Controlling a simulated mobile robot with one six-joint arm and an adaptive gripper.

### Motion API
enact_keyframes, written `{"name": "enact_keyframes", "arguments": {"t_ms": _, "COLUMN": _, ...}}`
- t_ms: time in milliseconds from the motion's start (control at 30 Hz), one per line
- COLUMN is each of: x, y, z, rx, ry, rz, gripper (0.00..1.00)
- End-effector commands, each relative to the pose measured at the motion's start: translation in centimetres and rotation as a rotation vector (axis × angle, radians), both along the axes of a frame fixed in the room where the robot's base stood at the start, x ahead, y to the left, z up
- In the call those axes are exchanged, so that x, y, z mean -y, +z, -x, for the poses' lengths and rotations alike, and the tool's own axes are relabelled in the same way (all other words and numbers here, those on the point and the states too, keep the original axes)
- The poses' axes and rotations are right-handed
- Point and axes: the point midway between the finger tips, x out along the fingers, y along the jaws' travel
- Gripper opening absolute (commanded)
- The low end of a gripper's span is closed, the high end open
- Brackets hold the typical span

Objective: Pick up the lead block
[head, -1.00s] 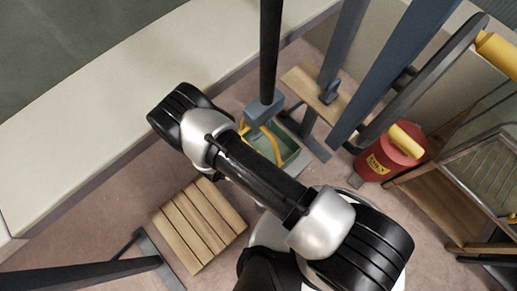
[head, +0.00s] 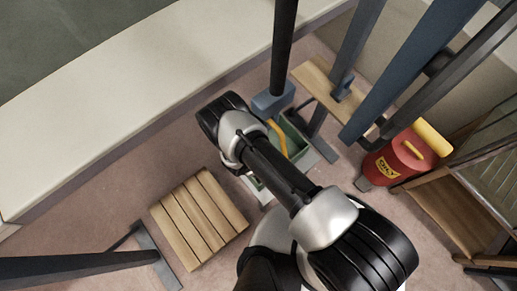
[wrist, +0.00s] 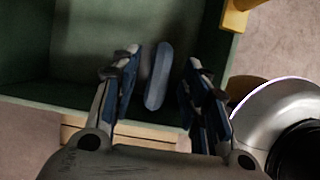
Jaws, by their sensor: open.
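The lead block (wrist: 158,76) appears as a narrow, rounded blue-grey piece inside a green bin (wrist: 21,98) in the wrist view. My gripper (wrist: 162,62) is open, with one finger on each side of the block. Gaps show between the block and both fingers, so it is not gripped. The bin also shows in the head view (head: 293,143), partly covered by my arm. The block and my gripper cannot be made out in the head view.
A yellow handle (head: 277,136) rises at the bin. A slatted wooden platform (head: 199,218) lies to the left. A red canister (head: 400,158) stands to the right. A blue-footed dark post (head: 281,60) and a wooden board (head: 325,90) stand behind the bin. A long pale ledge (head: 100,118) runs behind.

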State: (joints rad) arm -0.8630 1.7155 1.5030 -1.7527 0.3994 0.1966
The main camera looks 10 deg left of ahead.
Motion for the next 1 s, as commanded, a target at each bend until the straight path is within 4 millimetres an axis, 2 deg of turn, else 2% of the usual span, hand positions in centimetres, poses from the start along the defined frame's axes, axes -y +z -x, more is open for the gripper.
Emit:
{"name": "enact_keyframes", "arguments": {"t_ms": 67, "x": 0.21, "y": -1.11, "z": -0.27, "rx": 0.000, "ry": -0.001, "rz": 0.000, "gripper": 0.42}}
{"name": "enact_keyframes", "arguments": {"t_ms": 300, "x": 0.21, "y": -1.03, "z": -0.38, "rx": 0.000, "ry": 0.001, "rz": 0.000, "gripper": 0.41}}
{"name": "enact_keyframes", "arguments": {"t_ms": 900, "x": 0.20, "y": -1.01, "z": -0.36, "rx": 0.001, "ry": 0.000, "rz": -0.001, "gripper": 0.01}}
{"name": "enact_keyframes", "arguments": {"t_ms": 1000, "x": 0.20, "y": -1.01, "z": -0.36, "rx": 0.001, "ry": 0.000, "rz": -0.001, "gripper": 0.00}}
